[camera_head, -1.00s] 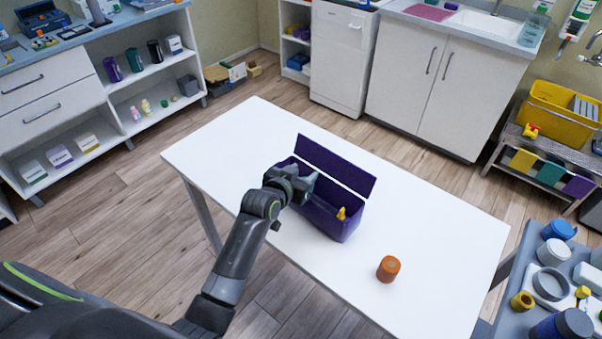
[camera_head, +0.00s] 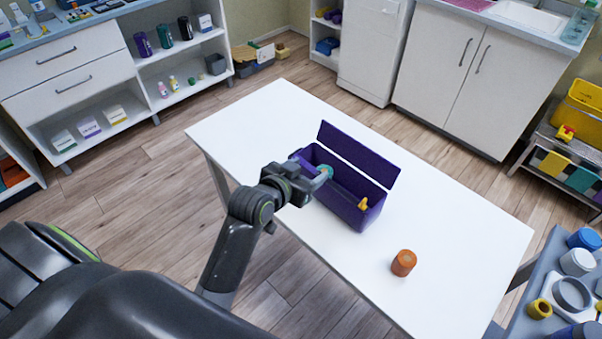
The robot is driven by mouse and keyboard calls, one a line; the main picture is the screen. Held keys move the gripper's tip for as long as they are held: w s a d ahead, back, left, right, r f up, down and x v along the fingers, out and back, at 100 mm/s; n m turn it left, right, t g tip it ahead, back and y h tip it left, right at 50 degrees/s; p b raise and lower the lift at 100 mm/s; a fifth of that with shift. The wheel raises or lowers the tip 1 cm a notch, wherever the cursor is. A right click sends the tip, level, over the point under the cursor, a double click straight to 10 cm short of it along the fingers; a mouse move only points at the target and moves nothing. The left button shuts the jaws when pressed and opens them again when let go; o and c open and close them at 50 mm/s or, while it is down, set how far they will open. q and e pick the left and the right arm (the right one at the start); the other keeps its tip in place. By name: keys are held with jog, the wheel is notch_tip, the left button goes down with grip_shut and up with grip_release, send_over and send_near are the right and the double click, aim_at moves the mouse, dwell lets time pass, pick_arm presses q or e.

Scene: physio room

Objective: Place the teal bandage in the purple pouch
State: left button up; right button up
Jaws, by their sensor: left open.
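The purple pouch (camera_head: 357,213) is an open, box-like case on the white table, its lid raised along the far side. The teal bandage (camera_head: 325,171) shows as a small round teal shape at the pouch's left end. It is partly hidden, and I cannot tell whether it rests on the pouch floor. My left gripper (camera_head: 313,176) reaches over the pouch's near left edge, open, with its fingertips right at the bandage. A small yellow item (camera_head: 363,203) sits at the pouch's right end. My right gripper is not in view.
An orange jar (camera_head: 403,263) stands on the white table (camera_head: 455,235), right of the pouch. The table is otherwise clear. A side table at the lower right holds several containers, including a white one (camera_head: 577,261). Shelves and cabinets line the back.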

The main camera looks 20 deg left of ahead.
pick_arm(q)
jog(key=shift+v, duration=1.15)
jog(key=s+a+f+n+g+y, duration=0.1)
jog(key=s+a+f+g, duration=0.2)
jog(key=s, duration=0.6)
jog(key=s+a+f+g+y, duration=0.2)
jog(key=s+a+f+g, duration=0.15)
jog(key=s, duration=0.45)
jog(key=s+a+f+n+g+y, duration=0.1)
jog(key=s+a+f+g, duration=0.15)
jog(key=s, duration=0.65)
notch_tip(320, 180, down, 25)
jog(key=a+g, duration=0.2)
jog(key=s+d+f+g, duration=0.1)
jog(key=s+f, duration=1.5)
jog(key=shift+d+f+h, duration=0.3)
jog(key=shift+d, duration=0.1)
